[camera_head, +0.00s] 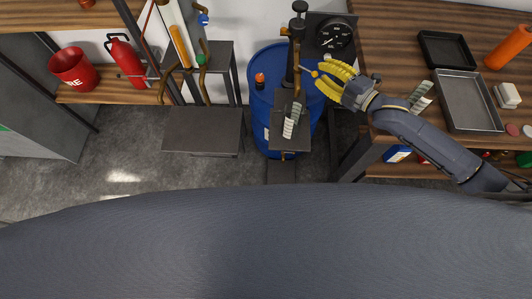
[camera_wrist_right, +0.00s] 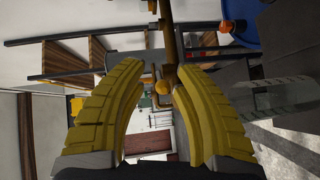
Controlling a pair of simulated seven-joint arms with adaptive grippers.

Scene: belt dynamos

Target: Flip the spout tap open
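My right gripper (camera_head: 326,78) reaches in from the right, its yellow fingers beside a dark post with brass pipework (camera_head: 297,62) above the blue barrel (camera_head: 262,100). In the right wrist view, the fingers of this gripper (camera_wrist_right: 158,82) are apart, with nothing clamped between them. A brass tap with a rounded knob (camera_wrist_right: 162,89) shows in the gap, beyond the fingers. In the head view a small golden knob (camera_head: 315,74) lies close to the fingertips. I cannot tell whether a finger touches it, nor clearly how the tap lever is set. My left gripper is not in view.
A pressure gauge (camera_head: 335,33) stands behind the gripper. To the right, the wooden workbench (camera_head: 395,45) holds a grey tray (camera_head: 468,103) and a black tray (camera_head: 445,50). A fire extinguisher (camera_head: 126,60) and red bucket (camera_head: 74,69) are at left. The floor (camera_head: 120,145) is open.

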